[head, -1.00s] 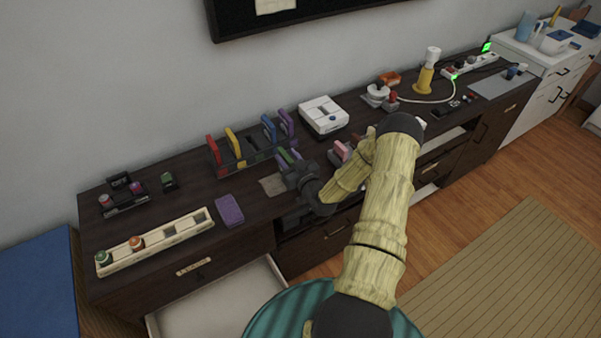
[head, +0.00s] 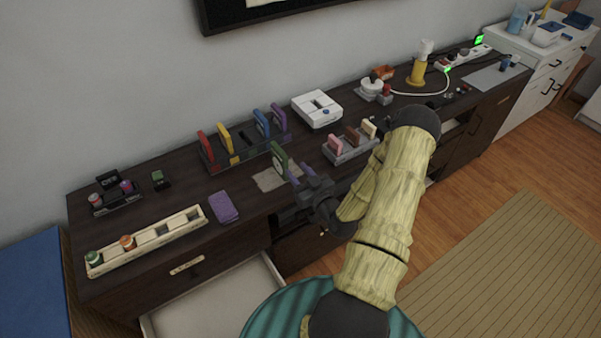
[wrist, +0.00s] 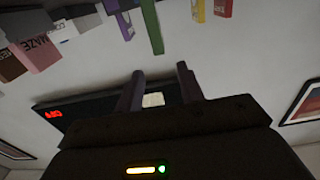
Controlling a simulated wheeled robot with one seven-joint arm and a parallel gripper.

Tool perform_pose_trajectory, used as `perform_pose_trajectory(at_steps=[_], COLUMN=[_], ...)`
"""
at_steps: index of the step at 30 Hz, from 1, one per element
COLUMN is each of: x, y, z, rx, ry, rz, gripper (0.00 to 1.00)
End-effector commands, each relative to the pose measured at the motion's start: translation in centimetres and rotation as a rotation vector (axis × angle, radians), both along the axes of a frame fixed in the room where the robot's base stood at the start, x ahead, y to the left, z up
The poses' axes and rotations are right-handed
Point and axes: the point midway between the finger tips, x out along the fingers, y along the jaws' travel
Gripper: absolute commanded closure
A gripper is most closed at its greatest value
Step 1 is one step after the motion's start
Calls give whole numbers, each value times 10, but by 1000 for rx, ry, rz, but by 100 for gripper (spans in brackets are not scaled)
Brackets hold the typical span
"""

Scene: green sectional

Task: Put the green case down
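The green case (head: 279,160) stands upright on a pale grey mat (head: 271,184) on the dark dresser top. My gripper (head: 303,176) is just right of the case and on its near side, with its fingers pointing toward it. In the wrist view, which looks upside down, the green case (wrist: 152,25) is beyond my fingertips. There my gripper (wrist: 160,71) shows two fingers apart with nothing between them. A gap shows between the case and the fingers. The case's lower end is partly hard to see in the head view.
A rack (head: 248,153) with red, yellow, blue and purple cases stands behind. A grey holder (head: 352,151) with pink, brown and cream cases is to the right. A purple block (head: 223,207) and a cream tray (head: 150,240) lie left. A drawer (head: 215,305) is open below.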

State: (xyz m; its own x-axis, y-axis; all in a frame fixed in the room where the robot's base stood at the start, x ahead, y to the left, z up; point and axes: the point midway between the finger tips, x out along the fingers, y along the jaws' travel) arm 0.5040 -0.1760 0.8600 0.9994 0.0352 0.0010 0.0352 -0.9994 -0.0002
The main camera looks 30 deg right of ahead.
Motion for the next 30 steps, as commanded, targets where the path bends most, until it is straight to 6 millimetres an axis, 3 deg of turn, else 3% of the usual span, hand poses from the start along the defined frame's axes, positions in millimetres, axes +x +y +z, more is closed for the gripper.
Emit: perform_pose_trajectory(at_steps=[11,20,30], x=[6,20,-8], y=[9,54,90], z=[1,5,45], rx=[-24,-156,-246], ry=[55,433,847], rz=[39,191,163], gripper=[62,62,62])
